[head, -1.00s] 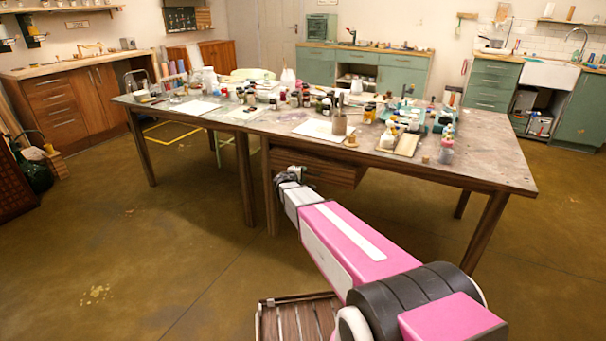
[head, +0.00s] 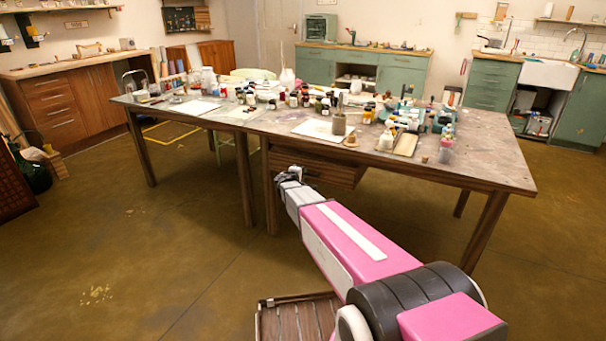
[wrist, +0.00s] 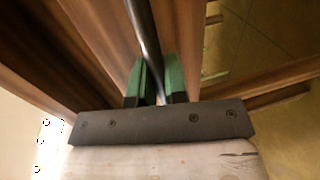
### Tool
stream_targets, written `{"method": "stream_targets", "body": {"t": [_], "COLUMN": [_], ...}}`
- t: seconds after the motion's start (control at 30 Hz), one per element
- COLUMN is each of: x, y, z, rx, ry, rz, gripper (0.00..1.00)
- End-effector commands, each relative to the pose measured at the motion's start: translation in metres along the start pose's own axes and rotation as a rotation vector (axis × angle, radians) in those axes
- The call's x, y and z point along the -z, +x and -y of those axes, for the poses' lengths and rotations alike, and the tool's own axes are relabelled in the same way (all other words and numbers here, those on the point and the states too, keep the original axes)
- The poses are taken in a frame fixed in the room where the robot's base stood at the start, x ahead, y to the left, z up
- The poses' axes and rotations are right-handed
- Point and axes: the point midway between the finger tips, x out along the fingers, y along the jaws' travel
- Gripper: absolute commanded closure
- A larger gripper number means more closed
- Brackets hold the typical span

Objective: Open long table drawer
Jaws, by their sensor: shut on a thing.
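The long table (head: 480,165) stands across the middle of the head view. Its brown wooden drawer (head: 335,174) hangs under the near edge of the top. My gripper (head: 291,174) is at the left part of the drawer front, partly hidden by my own arm. In the wrist view, the green fingers of my gripper (wrist: 158,76) are shut on the dark metal bar handle (wrist: 143,28). The wood-grained drawer front (wrist: 90,40) shows beside the handle. I cannot tell how far the drawer stands out.
Many paint jars and bottles (head: 300,97), paper sheets (head: 318,129) and a tray (head: 405,144) cover the tabletop. Table legs (head: 246,180) stand left of my gripper. The floor (head: 130,250) in front of the table is clear on the left.

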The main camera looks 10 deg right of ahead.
Motion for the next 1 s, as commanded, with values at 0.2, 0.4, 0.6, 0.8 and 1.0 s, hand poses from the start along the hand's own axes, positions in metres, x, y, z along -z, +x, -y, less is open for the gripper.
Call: {"method": "stream_targets", "body": {"t": [0.2,0.4,0.6,0.8,1.0], "x": [-0.002,-0.003,-0.003,-0.003,-0.002], "y": [-0.037,-0.088,-0.142,-0.195,-0.238], "z": [0.007,0.018,0.029,0.04,0.05], "rx": [0.001,0.002,0.002,0.001,0.002], "ry": [-0.001,-0.001,-0.001,-0.001,-0.001], "rz": [-0.001,-0.001,-0.001,-0.002,-0.001], "gripper": [1.0,1.0,1.0,1.0,1.0]}}
